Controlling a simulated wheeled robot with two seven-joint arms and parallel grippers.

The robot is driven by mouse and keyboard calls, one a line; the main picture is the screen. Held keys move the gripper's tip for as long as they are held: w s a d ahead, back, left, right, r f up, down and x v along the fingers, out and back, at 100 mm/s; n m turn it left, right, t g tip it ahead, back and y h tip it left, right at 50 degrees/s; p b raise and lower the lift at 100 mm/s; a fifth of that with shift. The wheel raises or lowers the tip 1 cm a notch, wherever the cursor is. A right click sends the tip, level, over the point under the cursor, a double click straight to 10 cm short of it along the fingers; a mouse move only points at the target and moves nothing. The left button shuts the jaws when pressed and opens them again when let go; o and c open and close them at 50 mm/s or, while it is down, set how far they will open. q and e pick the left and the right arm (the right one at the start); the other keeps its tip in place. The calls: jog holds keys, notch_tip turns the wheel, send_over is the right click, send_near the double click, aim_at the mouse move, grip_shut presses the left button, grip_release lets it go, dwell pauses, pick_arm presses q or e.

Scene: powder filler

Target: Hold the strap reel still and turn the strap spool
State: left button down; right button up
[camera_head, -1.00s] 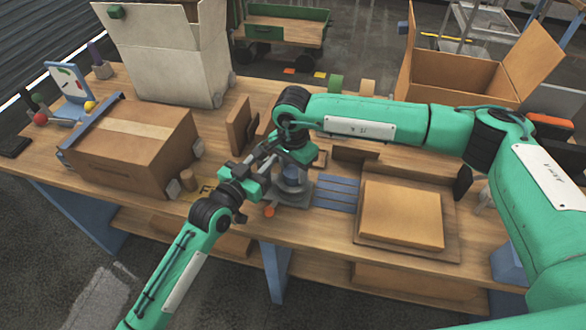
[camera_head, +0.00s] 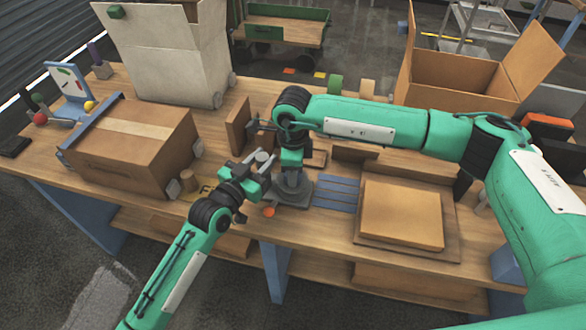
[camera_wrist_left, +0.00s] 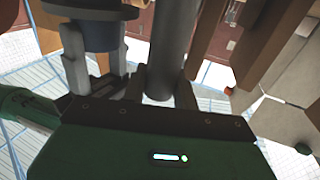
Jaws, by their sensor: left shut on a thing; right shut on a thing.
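The strap reel has a dark grey base (camera_head: 291,194) on the table and a grey upright post (camera_head: 263,158) beside the spool. My left gripper (camera_head: 258,168) is shut on that post, which also stands between its fingers in the left wrist view (camera_wrist_left: 170,45). My right gripper (camera_head: 292,172) comes down from above over the base and is shut on the strap spool. The spool, dark blue-grey (camera_wrist_left: 98,36), shows at upper left in the left wrist view, with grey fingers on both sides. In the head view my right gripper mostly hides the spool.
A taped cardboard box (camera_head: 135,145) stands left on the table. A blue slatted mat (camera_head: 336,192) and a flat carton (camera_head: 402,213) lie right of the reel. An orange disc (camera_head: 268,212) lies by the front edge. My right arm spans the back of the table.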

jog(key=m, duration=0.4)
jog(key=shift+m, duration=0.4)
jog(key=m, duration=1)
jog(key=shift+m, duration=0.4)
jog(key=m, duration=2.1)
jog(key=shift+m, duration=0.3)
jog(key=shift+a+r+m, duration=0.1)
jog(key=shift+a+m, duration=0.15)
jog(key=shift+m, duration=1.15)
